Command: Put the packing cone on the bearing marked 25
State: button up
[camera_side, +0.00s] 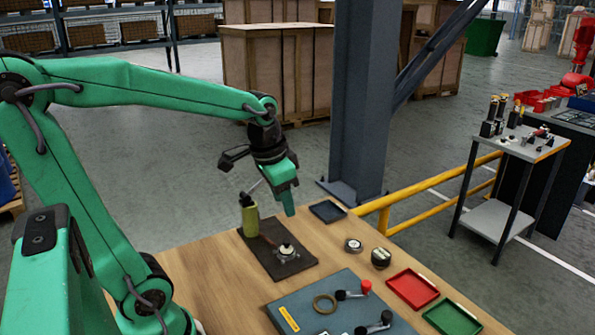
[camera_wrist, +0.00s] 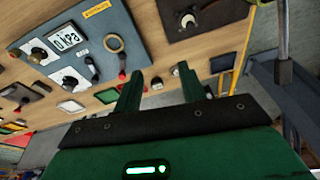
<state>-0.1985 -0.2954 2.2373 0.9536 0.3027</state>
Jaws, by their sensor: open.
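My gripper (camera_side: 283,190) is in the air above the back part of the wooden table, pointing down. Its two green fingers are spread apart and empty in the wrist view (camera_wrist: 160,86). Two small round parts lie on bare wood to the right of the dark mat: a low grey one (camera_side: 353,244) and a taller dark one with a pale top (camera_side: 380,257). Both also show small beyond the fingertips in the wrist view. I cannot tell which part is the packing cone or the bearing, and no number 25 is legible.
A dark mat (camera_side: 262,262) carries a green bottle (camera_side: 250,218) and a small metal fitting (camera_side: 287,250). A blue-grey panel (camera_side: 288,310) has a brass ring (camera_side: 324,303) and levers. Red (camera_side: 411,288), green (camera_side: 452,318) and dark (camera_side: 327,211) trays stand along the right edge.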

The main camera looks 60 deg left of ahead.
jog(key=s+d+r+n+t, duration=0.1)
jog(key=s+d+t, duration=0.1)
jog(key=s+d, duration=0.4)
jog(key=shift+s+r+t+h, duration=0.3)
jog(key=shift+s+t, duration=0.1)
jog(key=shift+s, duration=0.35)
